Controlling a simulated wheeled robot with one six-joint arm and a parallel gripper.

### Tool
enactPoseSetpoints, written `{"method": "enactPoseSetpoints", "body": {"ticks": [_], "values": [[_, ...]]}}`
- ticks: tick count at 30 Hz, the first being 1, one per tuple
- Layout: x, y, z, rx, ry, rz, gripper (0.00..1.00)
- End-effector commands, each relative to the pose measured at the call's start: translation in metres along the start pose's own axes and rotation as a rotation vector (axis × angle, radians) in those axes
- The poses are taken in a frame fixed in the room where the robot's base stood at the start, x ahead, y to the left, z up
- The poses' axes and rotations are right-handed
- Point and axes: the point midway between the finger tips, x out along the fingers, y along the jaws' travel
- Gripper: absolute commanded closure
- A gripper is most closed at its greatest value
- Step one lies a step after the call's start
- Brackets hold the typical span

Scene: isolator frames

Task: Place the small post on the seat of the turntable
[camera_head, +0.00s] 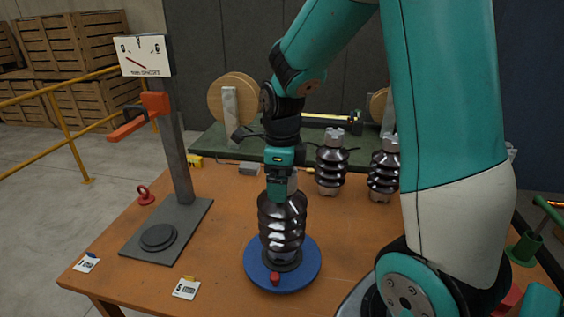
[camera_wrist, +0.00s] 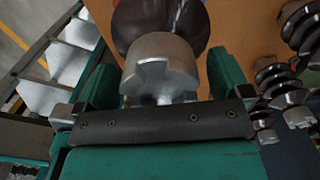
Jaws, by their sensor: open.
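A dark ribbed post (camera_head: 282,222) stands upright on the dark seat (camera_head: 290,264) in the middle of the blue turntable (camera_head: 310,268). A red knob (camera_head: 275,278) is at the turntable's front. My gripper (camera_head: 281,190) points down at the top of this post. In the wrist view, the post's pale metal cap (camera_wrist: 160,62) lies between the two green fingers of my open gripper (camera_wrist: 165,85). The exact finger gaps are hard to tell. Most of the seat is hidden under the post.
Two similar ribbed posts (camera_head: 331,165) (camera_head: 384,172) stand behind, near the green mat (camera_head: 215,143). A grey stand (camera_head: 180,165) with a dial sign and red arm is at left. Label cards (camera_head: 186,288) lie on the front of the orange table (camera_head: 215,250). My arm hides the right side.

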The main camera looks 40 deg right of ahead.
Motion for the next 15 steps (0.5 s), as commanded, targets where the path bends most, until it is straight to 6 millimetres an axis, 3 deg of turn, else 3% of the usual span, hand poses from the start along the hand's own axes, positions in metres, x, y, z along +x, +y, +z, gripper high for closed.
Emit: {"method": "enactPoseSetpoints", "body": {"ticks": [15], "values": [[-0.100,-0.001,0.001,0.000,-0.005,-0.005,0.05]]}}
